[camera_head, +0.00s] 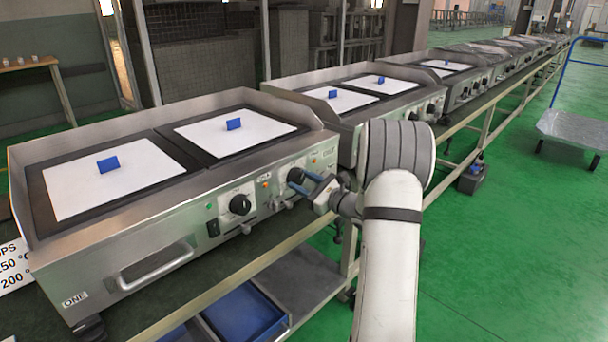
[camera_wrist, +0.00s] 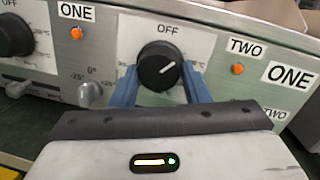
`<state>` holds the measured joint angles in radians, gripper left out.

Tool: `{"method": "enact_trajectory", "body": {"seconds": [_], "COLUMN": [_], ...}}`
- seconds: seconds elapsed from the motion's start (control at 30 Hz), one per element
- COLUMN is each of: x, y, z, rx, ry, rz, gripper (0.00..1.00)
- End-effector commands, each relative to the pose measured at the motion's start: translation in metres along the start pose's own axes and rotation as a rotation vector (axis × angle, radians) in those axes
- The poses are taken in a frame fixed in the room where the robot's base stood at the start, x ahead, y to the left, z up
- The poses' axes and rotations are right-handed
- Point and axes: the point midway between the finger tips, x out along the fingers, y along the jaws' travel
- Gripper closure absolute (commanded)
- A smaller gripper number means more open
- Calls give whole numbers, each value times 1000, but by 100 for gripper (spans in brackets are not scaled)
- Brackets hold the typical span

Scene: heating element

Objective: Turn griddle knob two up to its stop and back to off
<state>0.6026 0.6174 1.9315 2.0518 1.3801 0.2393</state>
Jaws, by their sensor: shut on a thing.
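The black griddle knob two (camera_wrist: 158,66) sits on a white dial plate between my fingers in the wrist view. Its white pointer line slants to the upper right, to the right of the OFF mark (camera_wrist: 167,30) at the top. My gripper (camera_wrist: 160,80) has one blue finger on each side of the knob and is shut on it. In the head view my gripper (camera_head: 300,180) reaches the knob (camera_head: 295,175) on the right part of the front panel. The label TWO (camera_wrist: 246,48) and an orange lamp (camera_wrist: 238,69) are just right of the knob.
Knob one (camera_wrist: 12,35) stands to the left, with an orange lamp (camera_wrist: 77,33) and label ONE between. The nearest griddle has white plates with blue blocks (camera_head: 108,164) on top and a drawer handle (camera_head: 155,262) in front. More griddles (camera_head: 345,100) line the bench to the right.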

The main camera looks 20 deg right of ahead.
Motion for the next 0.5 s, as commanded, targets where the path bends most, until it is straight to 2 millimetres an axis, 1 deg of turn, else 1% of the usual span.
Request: {"method": "enact_trajectory", "body": {"seconds": [0.03, 0.5], "x": [0, 0], "y": [0, 3], "z": [2, 3], "rx": [50, 491], "ry": [0, -38], "rz": [-5, -60], "gripper": [81, 81]}}
